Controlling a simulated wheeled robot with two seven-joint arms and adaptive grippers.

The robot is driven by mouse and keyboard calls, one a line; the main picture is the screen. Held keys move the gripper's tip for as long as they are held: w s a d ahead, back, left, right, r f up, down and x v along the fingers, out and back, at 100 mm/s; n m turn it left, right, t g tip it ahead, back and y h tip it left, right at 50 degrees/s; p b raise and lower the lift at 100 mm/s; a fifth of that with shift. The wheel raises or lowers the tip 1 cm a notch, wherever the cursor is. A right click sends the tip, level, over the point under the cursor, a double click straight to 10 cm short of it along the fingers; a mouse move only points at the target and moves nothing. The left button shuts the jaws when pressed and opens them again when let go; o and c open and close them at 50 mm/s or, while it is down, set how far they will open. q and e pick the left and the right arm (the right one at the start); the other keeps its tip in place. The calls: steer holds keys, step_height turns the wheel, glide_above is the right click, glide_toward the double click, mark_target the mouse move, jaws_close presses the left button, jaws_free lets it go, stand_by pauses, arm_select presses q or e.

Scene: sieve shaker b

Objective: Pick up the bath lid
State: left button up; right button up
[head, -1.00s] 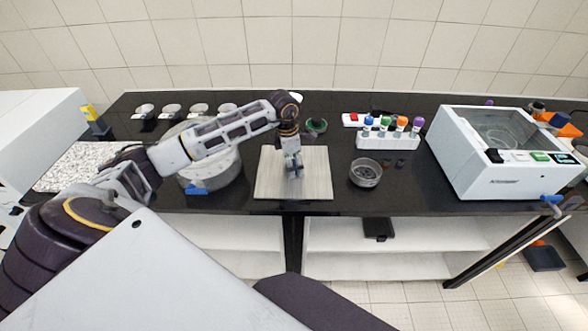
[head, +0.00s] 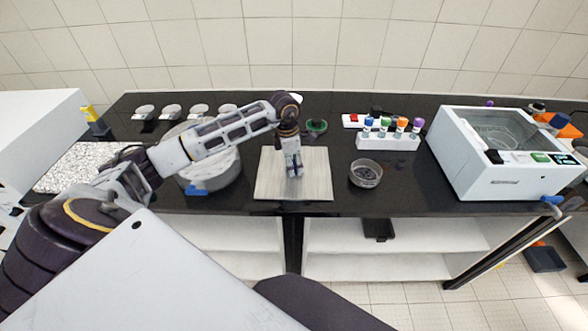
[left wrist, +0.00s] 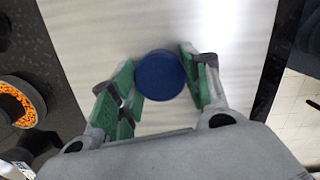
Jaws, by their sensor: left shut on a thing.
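A pale flat square panel (head: 268,185), which I take for the bath lid, lies on the black bench in the middle. In the left wrist view the panel (left wrist: 105,45) fills the middle, with a round blue knob (left wrist: 160,75) near its centre. My left gripper (head: 294,172) points down over the panel. It is shut on the blue knob, with green finger pads on either side in the left wrist view (left wrist: 165,82). In the head view the gripper hides the knob. I cannot tell whether the panel is off the bench. My right gripper is not in view.
A white machine with a clear top (head: 500,165) stands at the right. A tube rack with coloured caps (head: 388,140) and a round dish (head: 365,173) lie between. A grey round drum (head: 222,170) is close to the left. Several small dishes stand behind it.

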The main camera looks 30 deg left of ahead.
mark_target(294, 164)
arm_select(q)
steer(key=shift+w+r, duration=0.1)
steer(key=shift+r, duration=0.8)
step_height(294, 164, up, 7)
steer(key=shift+r+b, duration=0.1)
steer(key=shift+b, duration=0.45)
steer(key=shift+r, duration=0.55)
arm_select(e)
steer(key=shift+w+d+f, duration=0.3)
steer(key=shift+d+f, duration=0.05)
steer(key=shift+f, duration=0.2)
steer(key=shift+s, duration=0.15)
